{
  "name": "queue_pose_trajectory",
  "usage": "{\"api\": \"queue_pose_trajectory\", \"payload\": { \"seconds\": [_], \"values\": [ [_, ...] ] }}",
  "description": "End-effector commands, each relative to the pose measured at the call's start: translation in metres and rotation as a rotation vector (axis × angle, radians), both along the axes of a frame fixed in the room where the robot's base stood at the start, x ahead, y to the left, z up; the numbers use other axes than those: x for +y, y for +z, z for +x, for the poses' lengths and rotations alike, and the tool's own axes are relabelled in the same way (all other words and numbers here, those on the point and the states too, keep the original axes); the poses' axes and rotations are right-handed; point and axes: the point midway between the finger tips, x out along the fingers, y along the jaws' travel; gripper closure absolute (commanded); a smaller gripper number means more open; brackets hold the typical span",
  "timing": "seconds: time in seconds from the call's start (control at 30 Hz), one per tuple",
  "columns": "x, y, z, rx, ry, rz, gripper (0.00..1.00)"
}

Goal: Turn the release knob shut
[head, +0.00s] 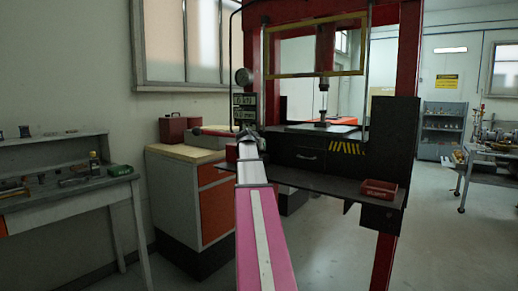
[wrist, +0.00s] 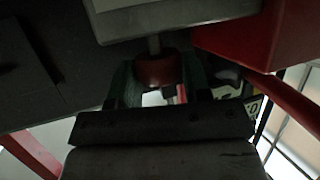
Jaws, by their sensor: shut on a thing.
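The release knob (wrist: 156,72) is a dark red round knob on a short grey stem under a grey block in the wrist view. My gripper (wrist: 158,76) has one finger on each side of it and is shut on it. In the head view my pink and white arm reaches to the left side of the red press frame (head: 383,220). There the arm's end covers the knob, and the fingers cannot be made out. How far the knob is turned cannot be told.
A round gauge (head: 243,76) and a small display panel (head: 245,108) sit above my arm's end. The press table (head: 310,150) is just right of it, with a red tray (head: 379,189). An orange-drawer cabinet (head: 213,205) stands left.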

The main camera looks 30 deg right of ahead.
Motion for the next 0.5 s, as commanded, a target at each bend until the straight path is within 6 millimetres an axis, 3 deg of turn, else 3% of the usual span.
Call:
{"api": "queue_pose_trajectory", "payload": {
  "seconds": [0.5],
  "values": [
    [0.0019, -0.0006, 0.0053, 0.001, -0.375, 0.003, 0.80]
  ]
}}
